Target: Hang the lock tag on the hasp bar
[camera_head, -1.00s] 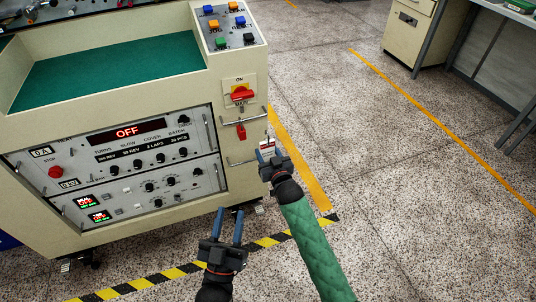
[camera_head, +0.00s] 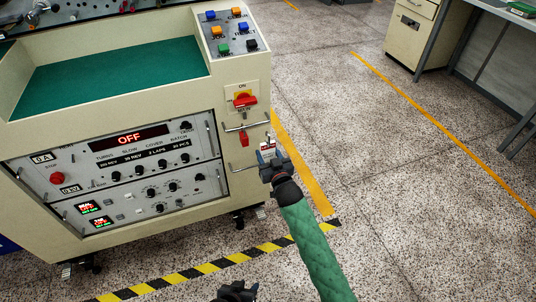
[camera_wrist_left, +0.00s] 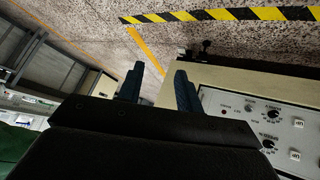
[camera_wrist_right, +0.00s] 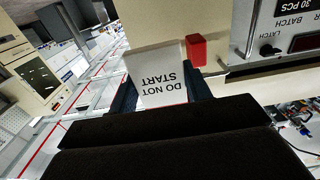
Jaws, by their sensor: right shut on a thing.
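The lock tag (camera_head: 267,146), a white card reading "DO NOT START", is in my right gripper (camera_head: 269,157). In the right wrist view the tag (camera_wrist_right: 160,78) stands between the two fingers, its print upside down. The hasp bar (camera_head: 246,126) is a metal bar on the cabinet front below the red switch, with a red block (camera_head: 243,139) hanging below it. The tag is to the right of and below the red block, apart from it in the head view. My left gripper (camera_head: 238,291) is at the bottom edge; the left wrist view shows its fingers (camera_wrist_left: 158,86) apart and empty.
The red rotary switch (camera_head: 244,99) sits above the bar. A second metal handle (camera_head: 243,168) is lower on the cabinet. The control panel (camera_head: 130,170) reads OFF. Open floor (camera_head: 400,220) lies to the right, with yellow lines.

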